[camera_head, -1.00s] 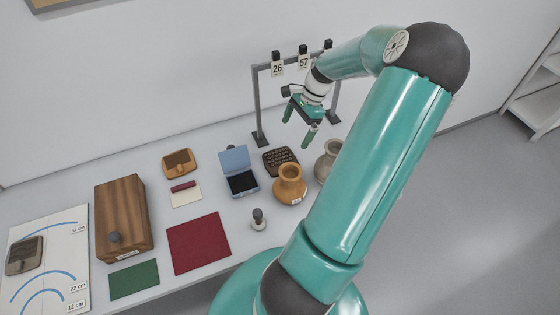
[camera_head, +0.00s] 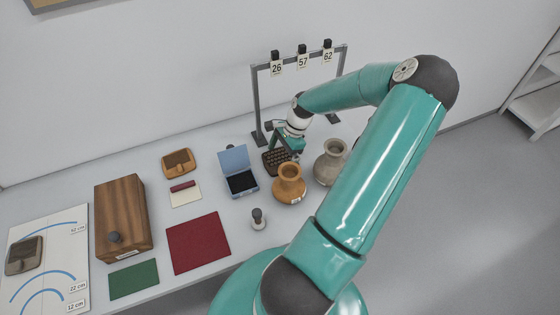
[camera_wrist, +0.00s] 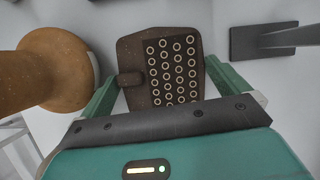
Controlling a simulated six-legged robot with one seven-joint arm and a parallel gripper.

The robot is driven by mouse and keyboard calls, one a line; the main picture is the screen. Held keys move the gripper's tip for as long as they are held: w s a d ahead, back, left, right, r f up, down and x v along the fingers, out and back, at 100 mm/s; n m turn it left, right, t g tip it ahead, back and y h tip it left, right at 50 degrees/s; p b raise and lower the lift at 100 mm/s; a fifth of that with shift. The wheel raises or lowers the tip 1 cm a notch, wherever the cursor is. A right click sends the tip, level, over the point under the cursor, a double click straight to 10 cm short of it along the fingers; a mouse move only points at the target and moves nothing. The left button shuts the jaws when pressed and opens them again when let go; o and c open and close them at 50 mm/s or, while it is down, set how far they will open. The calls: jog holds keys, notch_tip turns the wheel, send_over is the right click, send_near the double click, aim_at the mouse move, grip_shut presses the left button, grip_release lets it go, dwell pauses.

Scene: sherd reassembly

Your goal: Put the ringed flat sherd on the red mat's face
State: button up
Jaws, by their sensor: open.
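The ringed flat sherd (camera_wrist: 174,62) is dark brown with rows of pale rings and a small tab on its left side. It lies flat on the table; in the head view it (camera_head: 273,163) is partly hidden by my gripper. My gripper (camera_wrist: 163,85) is open, with its two green fingers on either side of the sherd's near part in the wrist view. In the head view my gripper (camera_head: 285,150) is low over the sherd. I cannot tell whether the fingers touch it. The red mat (camera_head: 198,243) lies flat and bare at the table's front.
An orange pot (camera_head: 289,186) stands close to the sherd, and a grey pot (camera_head: 330,165) stands to the right. An open blue box (camera_head: 238,172) is left of the sherd. A grey rack (camera_head: 257,105) with number tags stands behind. A small stamp-like piece (camera_head: 258,218) stands beside the mat.

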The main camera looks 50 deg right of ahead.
aim_at(281, 159)
jog(key=c, duration=0.8)
notch_tip(281, 159, up, 10)
dwell(0.3)
